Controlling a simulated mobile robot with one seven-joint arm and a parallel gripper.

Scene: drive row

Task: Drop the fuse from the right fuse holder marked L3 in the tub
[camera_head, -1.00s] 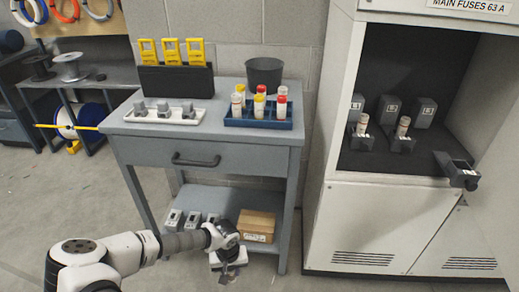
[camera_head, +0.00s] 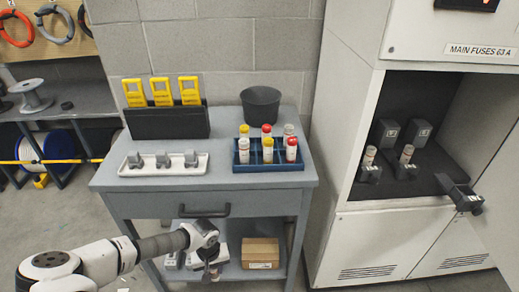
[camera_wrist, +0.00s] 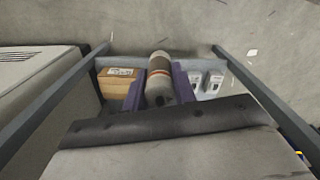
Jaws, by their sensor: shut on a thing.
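My gripper (camera_head: 210,272) hangs low in front of the grey cart, at about the height of its lower shelf. In the wrist view its purple fingers (camera_wrist: 160,88) are shut on a fuse (camera_wrist: 160,68), a pale cylinder with a dark middle and an orange band. The tub (camera_head: 261,106), a dark grey round bucket, stands at the back right of the cart top; its inside bottom is hidden. In the cabinet, the right fuse holder (camera_head: 459,195) is swung out and shows no fuse. Its marking is too small to read.
On the cart top (camera_head: 215,190) are a blue rack (camera_head: 268,167) of several capped fuses, a white tray (camera_head: 162,170) and a black stand (camera_head: 168,123) with yellow cards. A cardboard box (camera_head: 260,253) is on the lower shelf. The open cabinet (camera_head: 352,150) stands right, with two fuses upright inside.

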